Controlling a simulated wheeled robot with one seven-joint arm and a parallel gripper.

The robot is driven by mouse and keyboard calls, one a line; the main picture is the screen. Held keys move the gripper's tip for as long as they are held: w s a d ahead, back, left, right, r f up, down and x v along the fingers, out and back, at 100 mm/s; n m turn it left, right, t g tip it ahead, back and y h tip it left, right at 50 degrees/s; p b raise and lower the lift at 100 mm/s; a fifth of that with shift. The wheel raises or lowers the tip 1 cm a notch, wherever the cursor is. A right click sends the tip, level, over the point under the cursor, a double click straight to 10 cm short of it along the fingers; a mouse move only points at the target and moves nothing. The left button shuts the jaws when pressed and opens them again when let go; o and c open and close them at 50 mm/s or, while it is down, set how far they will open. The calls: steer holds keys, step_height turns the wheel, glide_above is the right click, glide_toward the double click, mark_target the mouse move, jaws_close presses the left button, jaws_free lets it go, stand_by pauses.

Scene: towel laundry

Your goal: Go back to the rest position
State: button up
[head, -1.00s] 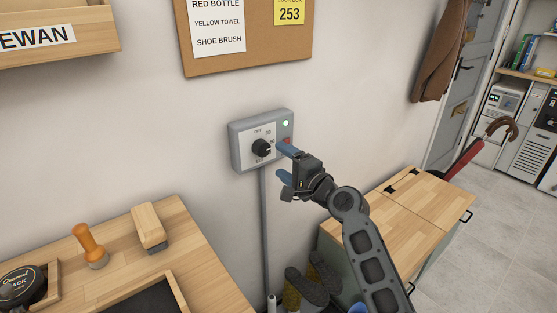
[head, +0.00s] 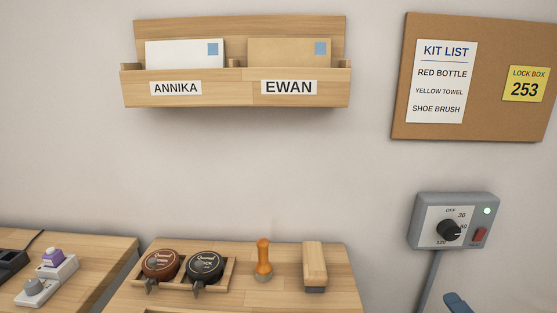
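Only a blue fingertip of my gripper (head: 457,303) shows at the bottom right edge of the head view. The rest of the gripper and the arm are out of the picture, so its opening is hidden. The fingertip is below the grey timer box (head: 424,241) on the wall and apart from it. The box has a black dial (head: 449,230), a red switch (head: 479,235) and a lit green light (head: 487,211).
A letter rack (head: 235,93) and a cork board (head: 487,85) hang on the wall above. Another table (head: 95,262) stands at left.

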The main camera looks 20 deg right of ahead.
steer(key=s+a+f+n+g+y, duration=0.1)
steer(key=s+a+f+n+y, duration=0.15)
steer(key=s+a+n, duration=0.85)
steer(key=s+a+r+n+y, duration=0.1)
steer(key=s+a+r+n, duration=0.2)
steer(key=s, duration=0.5)
steer(key=s+a+r+n+y, duration=0.1)
steer(key=s+a+r+n, duration=0.2)
steer(key=s+a+r, duration=0.2)
steer(key=s+a, duration=0.2)
steer(key=s, duration=0.2)
steer(key=shift+s+a+n+y, duration=0.15)
steer(key=shift+s+n+y, duration=0.05)
steer(key=shift+n+y, duration=0.2)
